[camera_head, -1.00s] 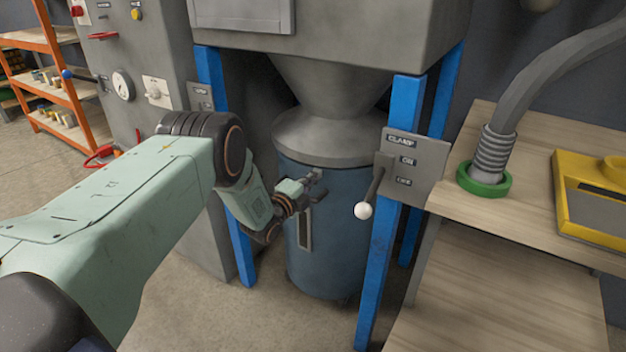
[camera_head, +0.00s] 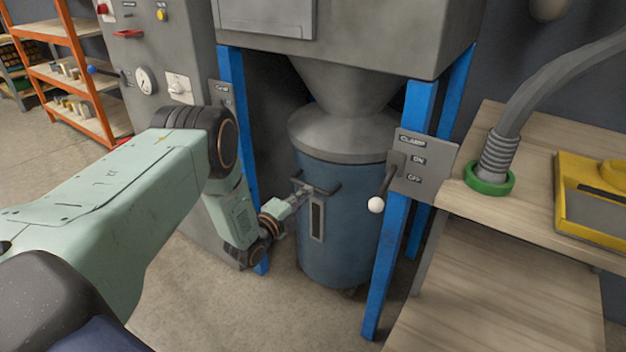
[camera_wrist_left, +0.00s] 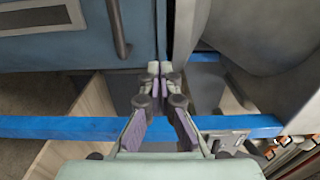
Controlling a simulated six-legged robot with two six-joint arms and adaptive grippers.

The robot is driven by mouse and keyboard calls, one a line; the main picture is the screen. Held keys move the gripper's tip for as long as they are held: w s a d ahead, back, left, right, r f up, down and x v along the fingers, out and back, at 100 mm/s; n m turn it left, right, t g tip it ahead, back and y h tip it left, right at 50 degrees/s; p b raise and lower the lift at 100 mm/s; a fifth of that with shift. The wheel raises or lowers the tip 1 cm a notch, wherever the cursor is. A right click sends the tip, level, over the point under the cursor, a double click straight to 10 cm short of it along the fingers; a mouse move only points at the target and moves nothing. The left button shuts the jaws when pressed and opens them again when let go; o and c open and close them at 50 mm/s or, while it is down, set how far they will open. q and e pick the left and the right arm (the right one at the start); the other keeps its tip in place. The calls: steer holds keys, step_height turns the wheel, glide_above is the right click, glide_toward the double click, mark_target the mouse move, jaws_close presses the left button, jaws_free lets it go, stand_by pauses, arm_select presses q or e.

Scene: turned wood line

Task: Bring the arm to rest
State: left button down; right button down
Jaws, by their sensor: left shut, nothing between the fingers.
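My left gripper (camera_head: 303,192) is shut and empty, in front of the blue drum (camera_head: 345,250), close to the left end of its dark handle (camera_head: 322,188). I cannot tell whether it touches the handle. In the left wrist view its fingertips (camera_wrist_left: 158,70) meet with nothing between them, and the drum (camera_wrist_left: 40,45) with its handle (camera_wrist_left: 118,30) is at the upper left. My left arm reaches in from the left, bent down at the elbow. My right gripper is not in view.
The drum stands under a grey cone (camera_head: 345,90) between blue posts (camera_head: 392,250). A clamp lever with a white knob (camera_head: 376,205) points down on the right post's plate. A wooden bench (camera_head: 480,215) stands right, a grey control cabinet (camera_head: 165,50) left. Open floor lies at front left.

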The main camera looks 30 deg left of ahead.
arm_select(q)
steer(key=s+d+f+n+g+y, duration=0.1)
steer(key=s+d+f+n+g, duration=0.2)
steer(key=s+f+n+g, duration=0.35)
steer(key=s+d+f+n+g+y, duration=0.1)
steer(key=s+d+f+n+g, duration=0.15)
steer(key=s+f+n, duration=0.7)
steer(key=s+d+r+n+g, duration=0.1)
steer(key=s+d+r+g, duration=0.1)
steer(key=s, duration=0.7)
steer(key=s+d+r+n+g+p, duration=0.1)
steer(key=s+d+r+g, duration=0.1)
steer(key=s, duration=0.8)
steer(key=s+d+r+n+g+p, duration=0.1)
steer(key=s+d+g, duration=0.3)
steer(key=s, duration=0.6)
steer(key=shift+r+g, duration=0.5)
steer(key=shift+r, duration=0.35)
steer(key=shift+s+n, duration=0.1)
steer(key=shift+n, duration=0.2)
